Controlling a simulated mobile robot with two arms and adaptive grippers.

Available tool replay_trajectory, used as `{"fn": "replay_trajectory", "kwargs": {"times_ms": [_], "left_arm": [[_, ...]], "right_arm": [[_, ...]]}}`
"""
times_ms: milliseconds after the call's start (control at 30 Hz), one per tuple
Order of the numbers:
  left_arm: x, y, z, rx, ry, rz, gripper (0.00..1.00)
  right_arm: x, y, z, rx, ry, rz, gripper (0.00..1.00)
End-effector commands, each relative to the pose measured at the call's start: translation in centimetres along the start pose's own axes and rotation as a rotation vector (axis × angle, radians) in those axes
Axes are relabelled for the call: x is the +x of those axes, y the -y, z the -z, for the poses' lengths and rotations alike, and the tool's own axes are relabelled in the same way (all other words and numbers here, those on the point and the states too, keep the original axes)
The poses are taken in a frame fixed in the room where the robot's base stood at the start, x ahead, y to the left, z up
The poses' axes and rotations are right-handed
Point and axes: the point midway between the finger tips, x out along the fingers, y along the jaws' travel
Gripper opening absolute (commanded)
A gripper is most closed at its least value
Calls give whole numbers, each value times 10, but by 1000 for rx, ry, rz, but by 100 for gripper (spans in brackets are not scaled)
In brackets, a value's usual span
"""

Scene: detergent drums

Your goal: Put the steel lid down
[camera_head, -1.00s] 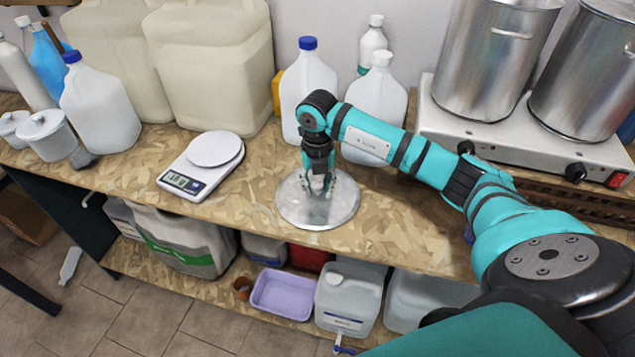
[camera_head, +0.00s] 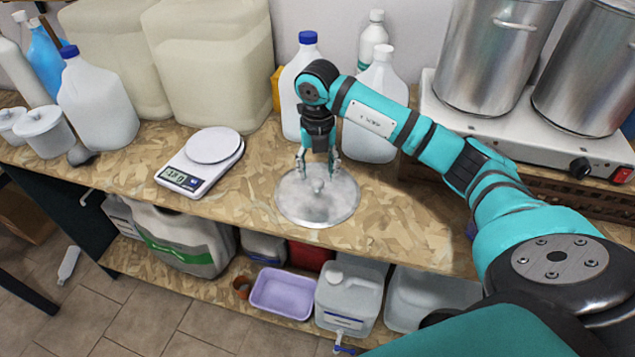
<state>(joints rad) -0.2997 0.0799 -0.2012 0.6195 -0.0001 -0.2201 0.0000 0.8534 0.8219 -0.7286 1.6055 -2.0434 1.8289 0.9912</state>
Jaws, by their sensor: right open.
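The round steel lid (camera_head: 318,207) lies flat on the chipboard bench top, near its front edge, with a small knob at its centre. My right gripper (camera_head: 318,168) is just above the lid, pointing down. Its fingers are spread open with nothing between them, and the knob shows below them. The gripper hides part of the lid's far side. My left gripper is not in view.
A kitchen scale (camera_head: 202,162) stands left of the lid. White jugs (camera_head: 372,115) stand behind it, and large canisters (camera_head: 212,65) are at the back left. Steel pots (camera_head: 490,60) sit on a hot plate (camera_head: 520,142) at the right. Bare bench (camera_head: 400,220) lies right of the lid.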

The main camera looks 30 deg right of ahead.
Motion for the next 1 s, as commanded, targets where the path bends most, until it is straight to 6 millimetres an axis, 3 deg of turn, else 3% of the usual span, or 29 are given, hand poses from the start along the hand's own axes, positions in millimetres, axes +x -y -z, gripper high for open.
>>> {"fn": "replay_trajectory", "kwargs": {"times_ms": [200, 400, 1000], "left_arm": [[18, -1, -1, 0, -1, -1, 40], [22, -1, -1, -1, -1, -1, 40], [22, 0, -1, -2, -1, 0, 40]], "right_arm": [[-44, -1, -1, -1, 4, -2, 51], [-68, 0, 0, 0, 0, 0, 51], [-74, 0, 0, 0, -1, 1, 51]]}}
